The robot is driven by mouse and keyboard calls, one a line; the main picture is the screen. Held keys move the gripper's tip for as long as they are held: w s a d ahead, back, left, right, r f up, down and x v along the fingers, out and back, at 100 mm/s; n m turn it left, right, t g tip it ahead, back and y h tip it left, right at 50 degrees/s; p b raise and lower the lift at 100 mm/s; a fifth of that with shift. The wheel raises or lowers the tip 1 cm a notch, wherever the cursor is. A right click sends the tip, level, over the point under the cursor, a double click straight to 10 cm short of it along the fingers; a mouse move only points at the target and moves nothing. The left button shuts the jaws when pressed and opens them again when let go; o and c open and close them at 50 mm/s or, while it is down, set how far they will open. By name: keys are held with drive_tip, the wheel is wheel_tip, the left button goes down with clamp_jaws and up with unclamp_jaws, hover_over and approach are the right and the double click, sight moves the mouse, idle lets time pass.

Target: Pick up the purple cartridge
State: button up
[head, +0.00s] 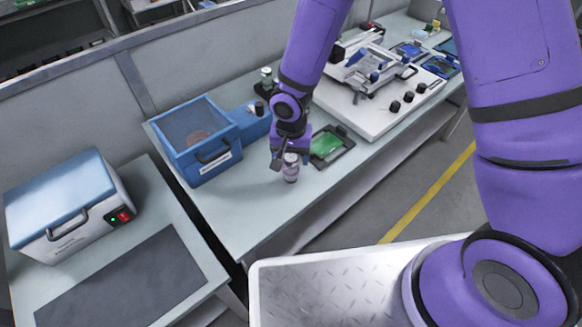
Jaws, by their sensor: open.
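A small upright cartridge (291,174) with a pale, purplish body stands on the light workbench in the head view. It is beside the front right of the blue box and left of the green board. My gripper (288,160) points down at the cartridge's top and is open. The fingers partly cover the top, and I cannot tell whether they touch it.
A blue box with a clear lid (198,140) stands left of my gripper. A green board in a black frame (327,146) lies close on the right. A white machine (372,85) is farther back. The bench front near the cartridge is clear.

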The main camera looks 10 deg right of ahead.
sight(291, 166)
drive_tip(key=shift+w+f, duration=0.15)
drive_tip(key=shift+f, duration=2.35)
drive_tip(key=c, duration=1)
drive_tip(key=shift+c, duration=0.2)
drive_tip(key=shift+r, duration=0.1)
